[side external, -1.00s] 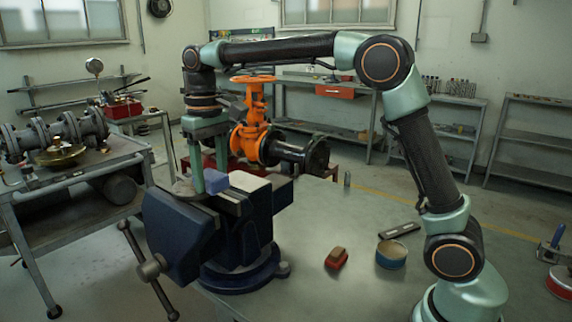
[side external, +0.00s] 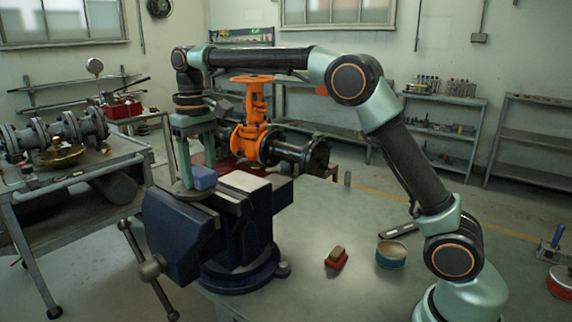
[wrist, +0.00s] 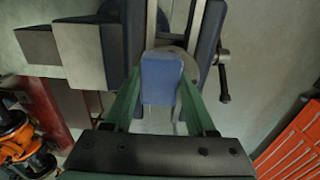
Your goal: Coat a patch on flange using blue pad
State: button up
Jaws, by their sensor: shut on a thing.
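The blue pad (side external: 203,178) is held between the two green fingers of my gripper (side external: 197,180), low over the vise jaws. In the wrist view the pad (wrist: 161,80) sits between the fingertips (wrist: 161,90). The flange (side external: 180,191) is a grey round plate at the top of the blue vise (side external: 185,235), on its left side. The pad and fingers cover part of it. A grey part of the flange (wrist: 172,116) shows just below the pad in the wrist view. I cannot tell whether the pad touches it. No coated patch can be made out.
On the bench (side external: 310,225) stand a red-brown brush or block (side external: 337,258), a round blue tin (side external: 391,255) and a flat dark bar behind it. An orange gate valve (side external: 252,125) stands behind the vise. The bench right of the vise is mostly clear.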

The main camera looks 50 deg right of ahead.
jog(key=shift+w+f, duration=0.2)
jog(key=shift+w, duration=2.5)
jog(key=shift+a, duration=0.6)
jog(key=shift+s+r, duration=0.1)
jog(key=shift+r, duration=0.05)
jog(key=shift+s+r, duration=0.1)
jog(key=shift+s, duration=2.2)
jog(key=shift+s+a+f, duration=0.1)
jog(key=shift+s, duration=1)
jog(key=shift+s+f, duration=0.1)
jog(key=shift+s, duration=1)
